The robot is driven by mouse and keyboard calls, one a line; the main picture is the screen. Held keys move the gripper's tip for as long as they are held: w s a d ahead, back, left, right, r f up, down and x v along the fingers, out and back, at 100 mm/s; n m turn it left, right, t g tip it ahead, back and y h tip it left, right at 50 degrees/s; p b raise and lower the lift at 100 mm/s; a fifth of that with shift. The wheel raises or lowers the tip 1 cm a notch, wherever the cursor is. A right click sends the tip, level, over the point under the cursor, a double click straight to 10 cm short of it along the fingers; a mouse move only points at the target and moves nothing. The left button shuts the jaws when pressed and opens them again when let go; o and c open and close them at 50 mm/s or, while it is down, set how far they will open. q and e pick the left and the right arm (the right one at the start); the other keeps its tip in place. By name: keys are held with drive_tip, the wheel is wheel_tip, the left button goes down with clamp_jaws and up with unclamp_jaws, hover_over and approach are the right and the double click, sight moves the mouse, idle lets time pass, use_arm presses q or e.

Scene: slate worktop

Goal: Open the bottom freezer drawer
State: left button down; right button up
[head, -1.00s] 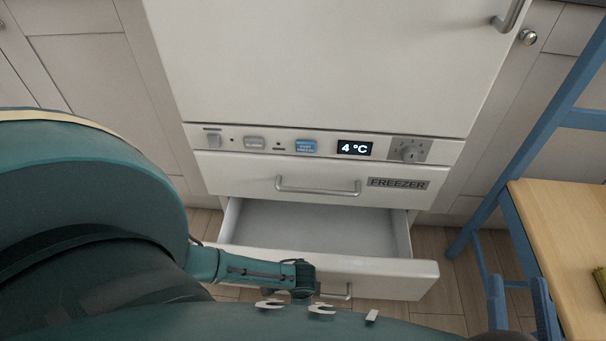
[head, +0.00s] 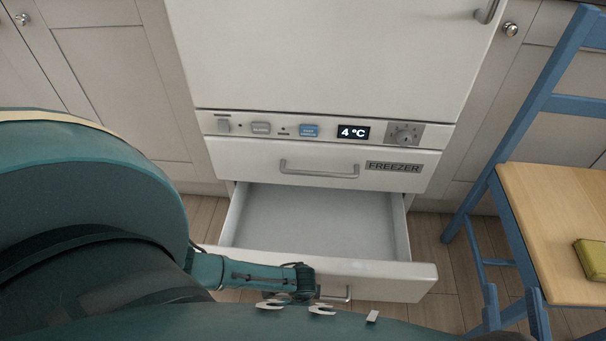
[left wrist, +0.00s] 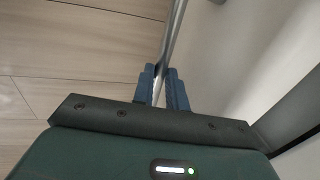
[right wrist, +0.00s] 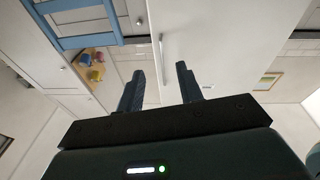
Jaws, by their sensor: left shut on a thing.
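The bottom freezer drawer (head: 390,281) is pulled well out, and its empty pale inside shows in the head view. Its bar handle (head: 336,293) is partly hidden behind my arm. In the left wrist view my left gripper (left wrist: 162,72) is shut on the drawer's handle (left wrist: 178,32), its blue fingers on either side of the bar. In the right wrist view my right gripper (right wrist: 160,70) is open and empty, with its fingers apart.
A closed upper drawer (head: 230,163) marked FREEZER sits below a control panel (head: 215,126) reading 4 °C. The large door (head: 320,55) above is shut. A blue chair (head: 520,120) with a wooden seat stands at the right. Wood floor (head: 430,240) shows beside the drawer.

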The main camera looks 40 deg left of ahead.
use_arm(q)
drive_tip(key=c, duration=1.4)
unclamp_jaws()
use_arm(e)
drive_tip(key=shift+w+r, duration=0.1)
drive_tip(key=shift+r, duration=0.3)
